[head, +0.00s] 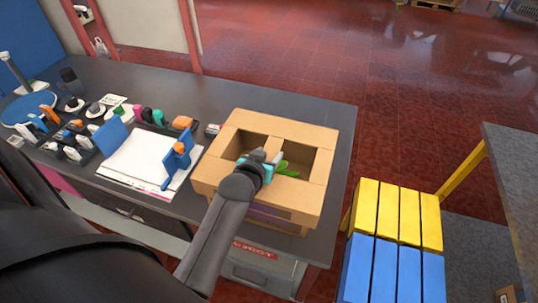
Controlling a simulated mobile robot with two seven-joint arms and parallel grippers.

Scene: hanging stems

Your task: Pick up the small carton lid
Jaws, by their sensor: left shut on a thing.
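The small carton lid (285,129) is a tan cardboard piece with two square openings and a bar between them. It sits on or just over a carton at the right part of the grey table; I cannot tell if there is a gap. My left gripper (272,161) is at the middle of the lid and shut, apparently on the bar between the openings, though its fingers partly hide the contact. Green and teal pieces (287,170) show beside the fingers at the right opening. My right gripper is not in view.
The grey table (290,99) holds white sheets (143,165), an orange-and-blue item (178,163) and several small items at the left. A yellow and blue slatted piece (395,240) stands to the right, beside another grey table (515,165). Red tiled floor lies open behind.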

